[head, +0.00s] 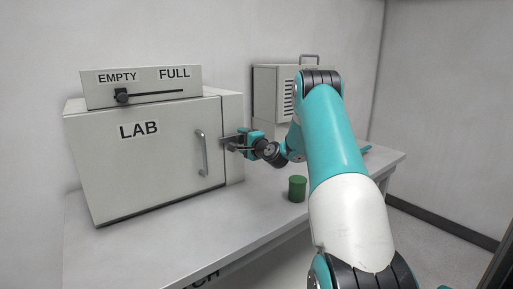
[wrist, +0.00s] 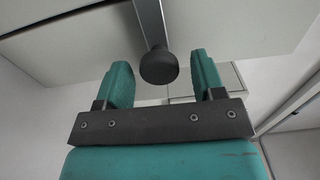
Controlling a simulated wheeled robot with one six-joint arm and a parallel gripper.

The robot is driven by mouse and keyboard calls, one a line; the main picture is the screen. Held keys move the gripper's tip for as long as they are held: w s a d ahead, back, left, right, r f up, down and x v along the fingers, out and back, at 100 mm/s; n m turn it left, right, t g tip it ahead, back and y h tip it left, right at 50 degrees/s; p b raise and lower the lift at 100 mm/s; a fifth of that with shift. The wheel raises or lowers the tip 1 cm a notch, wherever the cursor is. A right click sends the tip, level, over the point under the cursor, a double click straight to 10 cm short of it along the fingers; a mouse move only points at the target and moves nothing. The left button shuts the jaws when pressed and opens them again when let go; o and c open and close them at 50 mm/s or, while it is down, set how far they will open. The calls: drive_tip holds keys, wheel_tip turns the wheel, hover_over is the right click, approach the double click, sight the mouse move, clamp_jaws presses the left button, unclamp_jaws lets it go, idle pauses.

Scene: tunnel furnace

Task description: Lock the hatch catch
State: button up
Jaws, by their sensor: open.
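The LAB hatch (head: 150,165) is a pale door on a box on the bench, with a vertical handle (head: 203,152), and looks closed. The catch (head: 229,143) is a metal piece at the door's right edge, partly hidden by my gripper (head: 243,142). In the wrist view, a round black knob (wrist: 158,67) sits on the end of a grey bar (wrist: 150,22). My gripper (wrist: 161,62) is open, with one teal finger on each side of the knob. Gaps show on both sides, so the fingers appear clear of it.
A slider panel marked EMPTY and FULL (head: 143,86) stands on the box, its black knob (head: 122,96) at the EMPTY end. A green cylinder (head: 297,188) stands on the bench (head: 215,222) below my arm. A grey vented case (head: 272,95) is behind. The bench front is clear.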

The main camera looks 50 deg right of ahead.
drive_tip(key=b+v, duration=0.5)
drive_tip(key=v, duration=1.1)
drive_tip(key=shift+s, duration=0.3)
drive_tip(key=shift+w+a, duration=0.1)
drive_tip(key=shift+a, duration=0.05)
drive_tip(key=w+a+r+n+g+y+p, duration=0.1)
drive_tip(key=w+a+n+g+y, duration=0.15)
drive_tip(key=a+n+y, duration=0.85)
drive_tip(key=w+a+r+n+g+y+p, duration=0.1)
drive_tip(key=w+a+r+n+g, duration=0.2)
drive_tip(key=a, duration=1.6)
drive_tip(key=s+a+n+g+p, duration=0.1)
drive_tip(key=s+a+n+g, duration=0.55)
drive_tip(key=a, duration=0.45)
drive_tip(key=s+a+n+g+h+p, duration=0.1)
drive_tip(key=s+a+n+g, duration=0.1)
drive_tip(key=s, duration=0.7)
drive_tip(key=s+a+n+g+h+p, duration=0.1)
drive_tip(key=s+a+n+g+h, duration=0.1)
drive_tip(key=s, duration=0.7)
drive_tip(key=a+n+g, duration=0.1)
drive_tip(key=a+n, duration=0.1)
drive_tip(key=n, duration=0.1)
drive_tip(key=shift+s+a, duration=0.2)
drive_tip(key=shift+a, duration=0.2)
